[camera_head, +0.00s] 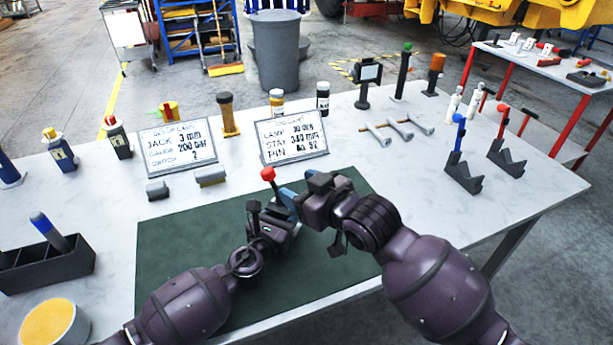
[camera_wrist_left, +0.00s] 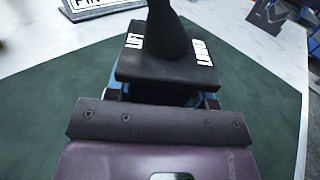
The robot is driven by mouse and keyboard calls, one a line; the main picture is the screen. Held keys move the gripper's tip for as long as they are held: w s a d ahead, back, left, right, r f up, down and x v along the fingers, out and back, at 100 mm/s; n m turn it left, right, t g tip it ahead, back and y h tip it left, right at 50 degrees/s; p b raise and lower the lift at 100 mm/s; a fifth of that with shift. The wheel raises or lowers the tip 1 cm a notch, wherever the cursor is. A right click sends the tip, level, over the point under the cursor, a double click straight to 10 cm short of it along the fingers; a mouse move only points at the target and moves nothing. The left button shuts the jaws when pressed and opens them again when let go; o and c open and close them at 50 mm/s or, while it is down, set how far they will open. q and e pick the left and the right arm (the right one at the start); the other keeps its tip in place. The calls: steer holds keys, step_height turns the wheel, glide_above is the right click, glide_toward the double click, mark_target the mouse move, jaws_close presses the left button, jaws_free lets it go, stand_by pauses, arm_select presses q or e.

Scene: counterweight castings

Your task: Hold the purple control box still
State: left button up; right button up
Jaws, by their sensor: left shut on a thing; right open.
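The control box (camera_head: 288,196) looks blue rather than purple, with a black top. It stands on the green mat, mostly hidden by my grippers. In the left wrist view its black top plate (camera_wrist_left: 165,68) carries white "LIFT" and "LOWER" labels, with a dark lever (camera_wrist_left: 170,30) rising from it. The lever's red knob (camera_head: 268,173) shows in the head view. My left gripper (camera_head: 276,214) is shut on the box from the near left side. My right gripper (camera_head: 308,192) is open beside the box's right side; whether it touches cannot be told.
The green mat (camera_head: 185,262) lies on a white table. Two written signs (camera_head: 178,145) (camera_head: 292,137) stand behind it, with grey blocks (camera_head: 210,176) in front of the left one. Black stands (camera_head: 463,175) are at right, a dark bin (camera_head: 48,262) at left. The mat's left part is clear.

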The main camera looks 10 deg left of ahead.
arm_select(q)
steer(key=o, duration=1.4)
steer(key=shift+c, duration=0.2)
